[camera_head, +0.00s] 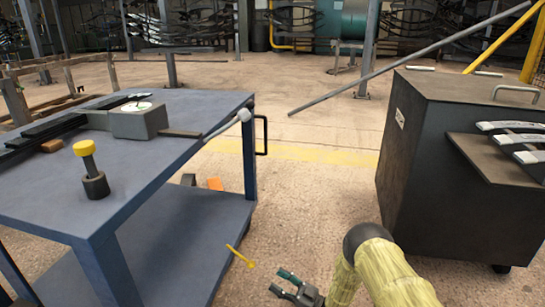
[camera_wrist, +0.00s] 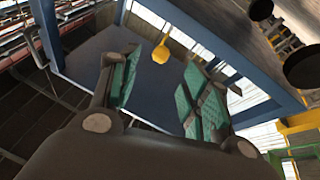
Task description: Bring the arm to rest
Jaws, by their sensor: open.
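My gripper (camera_head: 282,282) is low at the bottom of the head view, in front of the blue cart's lower shelf. Its green-padded fingers are apart with nothing between them. The wrist view also shows both fingers spread (camera_wrist: 160,88). My arm (camera_head: 385,277), in a pale yellow cover, bends down at the bottom right of the head view. A small yellow piece with a rounded end (camera_head: 241,257) appears just above and left of the gripper; it also shows beyond the fingers in the wrist view (camera_wrist: 161,53). I cannot tell what supports it.
The blue cart (camera_head: 165,165) stands at left, holding a yellow-topped tool (camera_head: 88,168) and a grey gauge box (camera_head: 139,121). A dark cabinet (camera_head: 420,150) with a side shelf stands at right. Open floor (camera_head: 310,185) lies between them. A long pole (camera_head: 400,63) slants behind.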

